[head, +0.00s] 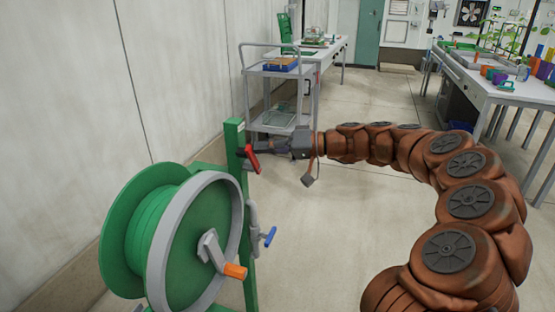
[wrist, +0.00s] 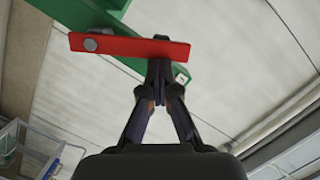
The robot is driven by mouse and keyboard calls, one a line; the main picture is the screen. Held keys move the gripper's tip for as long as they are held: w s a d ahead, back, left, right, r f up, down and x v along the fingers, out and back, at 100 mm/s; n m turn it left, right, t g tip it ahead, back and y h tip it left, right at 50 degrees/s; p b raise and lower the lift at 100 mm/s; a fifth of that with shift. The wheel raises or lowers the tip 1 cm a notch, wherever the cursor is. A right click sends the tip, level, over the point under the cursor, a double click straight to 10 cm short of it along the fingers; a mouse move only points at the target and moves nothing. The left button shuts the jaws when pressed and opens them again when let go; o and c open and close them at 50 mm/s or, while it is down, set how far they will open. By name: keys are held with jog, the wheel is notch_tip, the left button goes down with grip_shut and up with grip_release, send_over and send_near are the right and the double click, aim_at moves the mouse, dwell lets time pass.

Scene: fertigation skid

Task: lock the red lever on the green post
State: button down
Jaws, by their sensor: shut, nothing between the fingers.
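The red lever (head: 250,158) sits near the top of the green post (head: 235,138), tilted in the head view. In the wrist view the red lever (wrist: 150,48) is a flat bar with a grey bolt near its left end, crossing in front of the green post (wrist: 85,20). My gripper (head: 258,147) comes in from the right at the lever. In the wrist view its fingertips (wrist: 160,68) are closed together with nothing between them, at the lower edge of the lever. I cannot tell whether they touch it.
A green hose reel (head: 160,230) with a grey rim and orange crank handle (head: 235,271) stands before the post. A blue-handled valve (head: 269,237) is lower on the post. A grey cart (head: 282,100) stands behind.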

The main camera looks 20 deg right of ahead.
jog(key=s+a+f+n+b, duration=0.1)
jog(key=b, duration=0.3)
jog(key=s+a+f+n+h+b, duration=0.1)
jog(key=n+b, duration=0.1)
jog(key=b, duration=0.2)
jog(key=a+n+b, duration=0.1)
jog(key=n+b, duration=0.1)
jog(key=b, duration=0.2)
jog(key=shift+s+f+t+h, duration=0.3)
jog(key=shift+s+f, duration=0.1)
jog(key=f+n+b, duration=0.1)
jog(key=n+b, duration=0.1)
jog(key=b, duration=0.1)
jog(key=s+a+f+n+t+h+b, duration=0.1)
jog(key=b, duration=0.3)
jog(key=shift+s+a+f+n, duration=0.1)
jog(key=shift+a+n, duration=0.05)
jog(key=shift+n, duration=0.25)
jog(key=shift+b, duration=0.3)
notch_tip(320, 180, up, 5)
jog(key=p, duration=0.2)
jog(key=shift+s+p, duration=0.15)
jog(key=shift+p, duration=0.2)
jog(key=p, duration=0.2)
send_near(252, 159)
jog(key=shift+s+r, duration=0.45)
jog(key=shift+s, duration=0.4)
jog(key=shift+s+r, duration=0.5)
jog(key=shift+s, duration=0.35)
